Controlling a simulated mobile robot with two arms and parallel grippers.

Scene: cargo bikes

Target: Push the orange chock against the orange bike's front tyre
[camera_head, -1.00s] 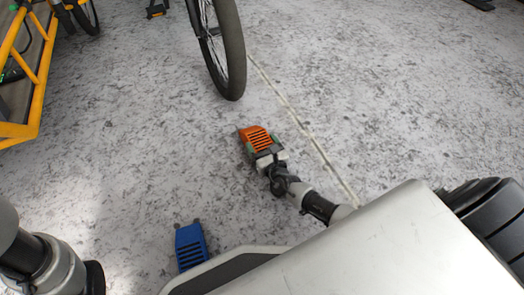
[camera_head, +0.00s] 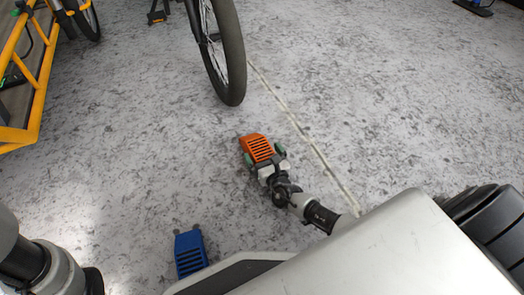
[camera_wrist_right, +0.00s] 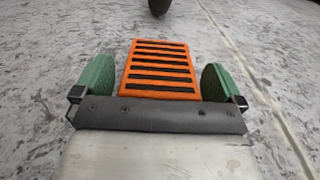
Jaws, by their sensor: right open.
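The orange chock (camera_head: 257,148), with dark slots across its top, lies on the floor in front of the black tyre (camera_head: 236,70) in the head view. A stretch of bare floor separates chock and tyre. The bike's frame is out of view. My right gripper (camera_head: 264,157) is open behind the chock, its green fingertips on either side of the chock's near end. In the right wrist view the chock (camera_wrist_right: 158,68) lies between the fingers (camera_wrist_right: 158,82), with slight gaps at the sides. The tyre's bottom (camera_wrist_right: 158,6) shows straight ahead. My left gripper is out of view.
A blue chock (camera_head: 189,252) lies on the floor at lower left, close to my base. An orange cargo frame (camera_head: 37,95) stands at upper left. A pale floor line (camera_head: 305,140) runs right of the chock. The floor between chock and tyre is clear.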

